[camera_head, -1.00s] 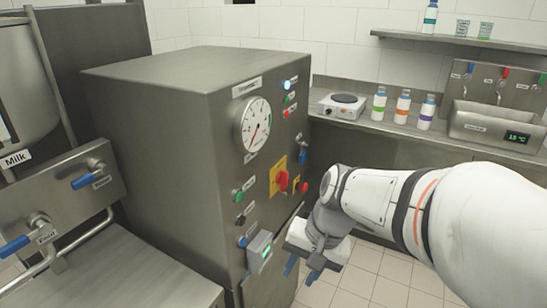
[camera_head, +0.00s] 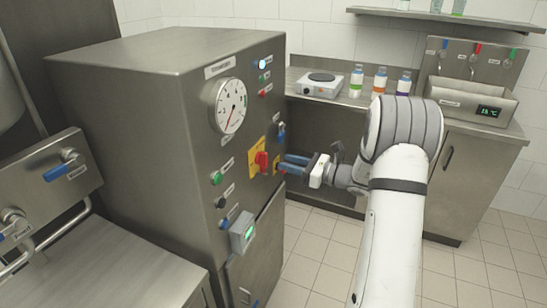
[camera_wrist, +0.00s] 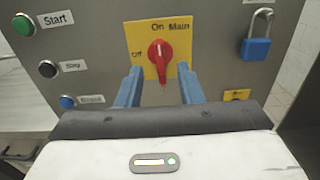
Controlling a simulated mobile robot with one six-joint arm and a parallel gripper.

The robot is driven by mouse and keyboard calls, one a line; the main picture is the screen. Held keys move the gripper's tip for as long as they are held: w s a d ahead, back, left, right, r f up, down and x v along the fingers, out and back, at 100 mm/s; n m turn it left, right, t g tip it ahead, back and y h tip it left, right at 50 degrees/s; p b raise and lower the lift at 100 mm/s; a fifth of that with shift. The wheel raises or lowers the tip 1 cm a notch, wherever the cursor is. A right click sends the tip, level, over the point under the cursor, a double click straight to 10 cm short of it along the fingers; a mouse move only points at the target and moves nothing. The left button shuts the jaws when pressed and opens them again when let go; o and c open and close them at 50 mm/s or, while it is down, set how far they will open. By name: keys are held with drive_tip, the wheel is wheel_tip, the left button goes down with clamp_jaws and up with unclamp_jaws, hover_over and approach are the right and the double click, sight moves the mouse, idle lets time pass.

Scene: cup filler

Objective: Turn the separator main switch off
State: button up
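The separator main switch (camera_head: 261,161) is a red rotary knob on a yellow plate on the steel cabinet's front panel. In the wrist view the red knob (camera_wrist: 160,52) stands roughly upright, pointing toward "On". "Off" is printed to its left and "Main" at the upper right. My gripper (camera_head: 283,163) has its blue fingers pointed at the panel near the knob. In the wrist view my gripper (camera_wrist: 160,72) is open, with one finger on either side below the knob. I see no contact; the remaining gap is hard to tell.
A blue padlock (camera_wrist: 256,48) hangs right of the plate, with a smaller yellow plate (camera_wrist: 237,95) below it. Start (camera_wrist: 23,25), stop (camera_wrist: 48,68) and reset (camera_wrist: 67,102) buttons sit at left. A grey box (camera_head: 242,232) juts out lower on the panel.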

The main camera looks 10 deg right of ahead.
sight(267, 157)
drive_tip(key=p+x, duration=0.1)
drive_tip(key=x, duration=0.6)
drive_tip(key=shift+a, duration=0.1)
drive_tip(key=shift+c, duration=0.4)
clamp_jaws()
